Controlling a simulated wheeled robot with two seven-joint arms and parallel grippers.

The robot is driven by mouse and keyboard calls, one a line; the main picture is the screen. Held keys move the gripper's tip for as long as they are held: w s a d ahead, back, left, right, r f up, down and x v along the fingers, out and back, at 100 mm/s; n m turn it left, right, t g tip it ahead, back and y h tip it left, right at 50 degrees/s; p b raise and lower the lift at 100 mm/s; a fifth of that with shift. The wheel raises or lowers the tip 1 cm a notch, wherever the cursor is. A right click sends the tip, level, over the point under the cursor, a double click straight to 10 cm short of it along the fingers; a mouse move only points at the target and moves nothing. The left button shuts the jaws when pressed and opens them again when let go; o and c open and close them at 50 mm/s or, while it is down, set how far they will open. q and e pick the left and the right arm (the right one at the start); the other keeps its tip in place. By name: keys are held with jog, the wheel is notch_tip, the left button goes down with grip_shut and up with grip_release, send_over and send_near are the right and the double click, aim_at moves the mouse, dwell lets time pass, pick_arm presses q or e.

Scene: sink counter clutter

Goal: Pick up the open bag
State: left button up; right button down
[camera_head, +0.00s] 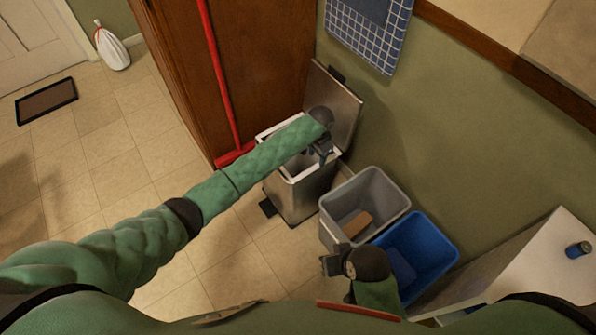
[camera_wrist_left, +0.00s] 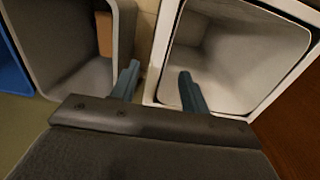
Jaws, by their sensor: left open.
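The open bag shows as a white liner in the steel step bin, with its white rim (camera_head: 268,137) and pale inside (camera_wrist_left: 238,55). The bin (camera_head: 290,200) has its lid (camera_head: 335,100) raised. My left gripper (camera_head: 322,158) is at the bin's right side, near the rim. In the left wrist view, the left gripper (camera_wrist_left: 157,75) is open, its fingers on either side of the white rim, one toward the bag's inside. I cannot tell if they touch it. My forearm hides part of the bin's mouth. My right gripper (camera_head: 335,262) is near the grey bin's front; its jaw state is unclear.
A grey bin (camera_head: 370,185) holding a brown piece (camera_head: 356,223) and a blue bin (camera_head: 440,240) stand to the right. A red broom (camera_head: 215,70) leans on the wooden cabinet. A white closed bag (camera_head: 112,52) stands near the door.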

aim_at(317, 166)
pick_arm(q)
jog(key=shift+s+d+f+p, duration=0.1)
jog(key=shift+f+p, duration=0.25)
jog(key=shift+f, duration=3.45)
jog(key=shift+c, duration=0.5)
grip_shut()
